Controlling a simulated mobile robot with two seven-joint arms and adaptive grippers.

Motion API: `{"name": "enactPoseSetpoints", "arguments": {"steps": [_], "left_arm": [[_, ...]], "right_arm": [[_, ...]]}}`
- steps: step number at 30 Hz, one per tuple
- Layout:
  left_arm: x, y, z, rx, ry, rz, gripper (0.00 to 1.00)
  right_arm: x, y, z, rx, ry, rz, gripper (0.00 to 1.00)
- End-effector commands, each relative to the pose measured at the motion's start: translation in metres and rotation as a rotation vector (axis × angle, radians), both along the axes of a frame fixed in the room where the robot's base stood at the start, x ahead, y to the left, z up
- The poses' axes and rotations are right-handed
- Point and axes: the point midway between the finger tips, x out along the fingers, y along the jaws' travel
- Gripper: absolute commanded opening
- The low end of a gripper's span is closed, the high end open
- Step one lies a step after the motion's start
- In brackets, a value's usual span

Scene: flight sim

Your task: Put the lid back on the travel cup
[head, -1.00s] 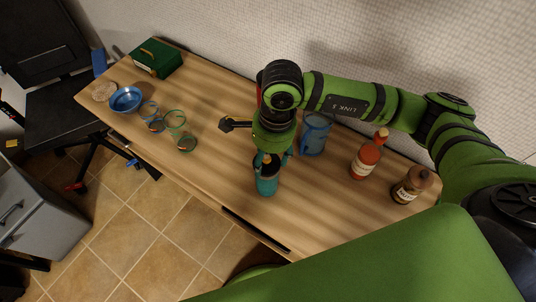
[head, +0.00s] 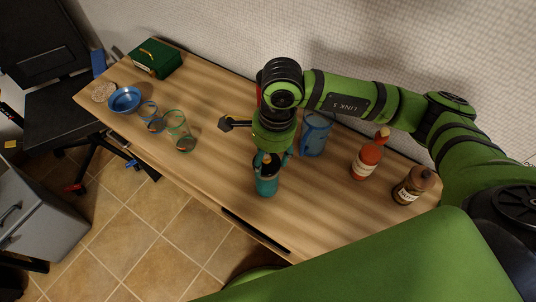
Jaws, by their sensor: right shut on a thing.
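The teal travel cup (head: 267,186) stands upright near the front edge of the table, in the middle of the head view. My right gripper (head: 271,159) points down directly over it, with its fingers at the cup's top. It is shut on a small dark piece with a brownish top, which looks like the lid (head: 266,158). The fingers and wrist hide much of it, and I cannot tell whether it sits fully on the rim. My left gripper is not in view.
A blue pitcher-like vessel (head: 315,134), a red sauce bottle (head: 367,160) and a brown jar (head: 412,187) stand to the right. A blue bowl (head: 124,99), a green-rimmed glass (head: 178,128) and a green box (head: 156,58) are at the left. The wooden table (head: 215,165) is bare between the glasses and the cup.

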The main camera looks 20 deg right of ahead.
Motion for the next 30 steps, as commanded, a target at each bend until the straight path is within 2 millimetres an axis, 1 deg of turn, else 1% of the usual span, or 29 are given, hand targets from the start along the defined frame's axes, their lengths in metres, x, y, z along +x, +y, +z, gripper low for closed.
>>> {"name": "enactPoseSetpoints", "arguments": {"steps": [5,6,7,8,16,17,18,30], "left_arm": [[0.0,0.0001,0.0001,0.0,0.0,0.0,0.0],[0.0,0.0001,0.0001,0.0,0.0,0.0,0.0],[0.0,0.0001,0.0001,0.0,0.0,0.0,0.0],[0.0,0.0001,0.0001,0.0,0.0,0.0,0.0],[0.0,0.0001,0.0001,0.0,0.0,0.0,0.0],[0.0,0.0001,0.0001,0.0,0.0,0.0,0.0],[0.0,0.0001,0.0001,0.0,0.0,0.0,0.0],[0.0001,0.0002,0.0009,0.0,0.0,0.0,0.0]], "right_arm": [[0.0,0.0,0.0001,0.0,0.0,0.0,0.38],[0.0,0.0,0.0001,0.0,0.0,0.0,0.68],[0.0,0.0,0.0001,0.0,0.0,0.0,0.8],[0.0,0.0,0.0001,0.0,0.0,0.0,0.88],[-0.0001,0.0,-0.0001,0.0,0.0,0.0,0.88],[-0.0001,0.0,-0.0001,0.0,0.0,0.0,0.96],[-0.0001,0.0,-0.0001,0.0,0.0,0.0,1.0],[0.0,0.0001,0.0012,0.0,0.0,0.0,1.0]]}}
